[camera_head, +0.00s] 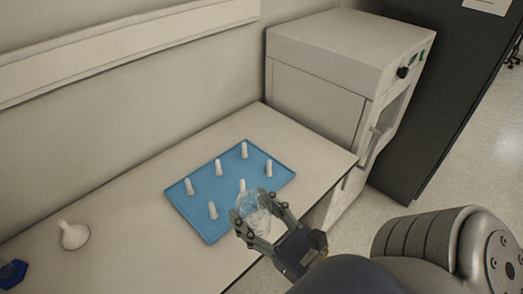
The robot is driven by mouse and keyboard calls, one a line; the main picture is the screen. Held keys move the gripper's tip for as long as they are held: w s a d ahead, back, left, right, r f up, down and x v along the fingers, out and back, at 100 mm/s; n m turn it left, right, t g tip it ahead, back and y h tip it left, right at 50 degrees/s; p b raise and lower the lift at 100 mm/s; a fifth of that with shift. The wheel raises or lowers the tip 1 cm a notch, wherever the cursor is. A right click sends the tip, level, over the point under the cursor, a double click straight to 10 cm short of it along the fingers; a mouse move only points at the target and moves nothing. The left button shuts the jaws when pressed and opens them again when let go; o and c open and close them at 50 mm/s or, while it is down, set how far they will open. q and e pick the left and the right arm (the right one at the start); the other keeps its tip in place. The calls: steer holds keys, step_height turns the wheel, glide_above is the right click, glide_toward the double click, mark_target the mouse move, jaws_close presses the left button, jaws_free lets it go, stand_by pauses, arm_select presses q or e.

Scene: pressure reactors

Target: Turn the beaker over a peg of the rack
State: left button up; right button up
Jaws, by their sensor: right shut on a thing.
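The rack is a blue tray (187,214) with several upright white pegs (219,167) on the table. My right gripper (260,215) is shut on a clear glass beaker (249,205) over the tray's front right part. The beaker appears tilted, and I cannot tell which way its mouth faces. One peg (242,185) shows just behind the beaker. I cannot tell whether the beaker touches the tray or a peg. My left gripper is not in view.
A white funnel-like piece (73,235) stands on the white table (130,222) at left, with a dark blue object (12,272) at the lower left corner. A grey oven-like cabinet (340,75) stands behind at right.

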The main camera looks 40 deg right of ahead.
steer(key=p, duration=0.8)
glide_above(213, 206)
steer(key=shift+f, duration=1.05)
steer(key=f+b, duration=1.2)
steer(key=b, duration=0.1)
steer(key=shift+w+f, duration=0.35)
steer(key=shift+f, duration=0.05)
stand_by(0.3)
steer(key=o, duration=1.3)
steer(key=shift+c, duration=0.2)
